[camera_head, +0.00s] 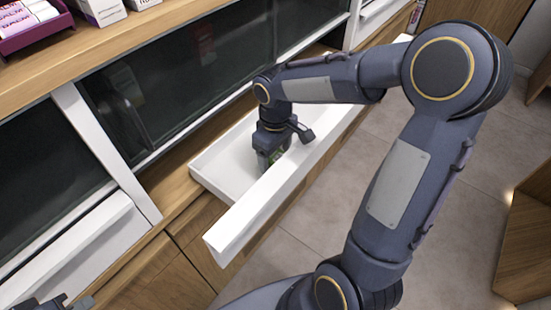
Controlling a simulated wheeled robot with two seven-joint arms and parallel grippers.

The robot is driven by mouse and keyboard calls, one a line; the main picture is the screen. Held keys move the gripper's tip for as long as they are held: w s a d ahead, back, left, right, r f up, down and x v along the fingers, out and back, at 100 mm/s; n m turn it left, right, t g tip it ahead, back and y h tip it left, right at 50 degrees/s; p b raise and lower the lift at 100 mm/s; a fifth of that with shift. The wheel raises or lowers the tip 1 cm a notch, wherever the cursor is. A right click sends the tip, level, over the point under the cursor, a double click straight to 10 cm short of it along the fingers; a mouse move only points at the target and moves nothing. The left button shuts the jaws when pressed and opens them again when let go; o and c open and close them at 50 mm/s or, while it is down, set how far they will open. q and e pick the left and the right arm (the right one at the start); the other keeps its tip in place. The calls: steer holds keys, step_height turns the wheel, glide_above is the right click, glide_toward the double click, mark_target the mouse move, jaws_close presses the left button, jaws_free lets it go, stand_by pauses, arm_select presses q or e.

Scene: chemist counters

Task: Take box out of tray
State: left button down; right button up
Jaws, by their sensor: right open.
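The white tray (228,172) is a long pull-out drawer that stands open below the dark glass. My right gripper (272,164) points down inside it, low over its floor, with its jaws open. A small dark greenish patch (277,155) shows at the fingers; it may be the box, but I cannot tell its shape or whether the fingers touch it. The far part of the tray is hidden behind my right arm. My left gripper (55,303) shows only in part at the bottom left corner, away from the tray, and its jaws are unclear.
The tray's raised white front panel (232,232) runs along the near side. Dark glass panels (180,75) rise behind it. A wooden shelf above holds white cartons (101,10) and a purple display box (35,29). The tiled floor (440,270) at right is clear; a wooden unit (525,245) stands beyond.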

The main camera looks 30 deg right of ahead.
steer(key=c, duration=1.1)
steer(key=shift+r, duration=0.1)
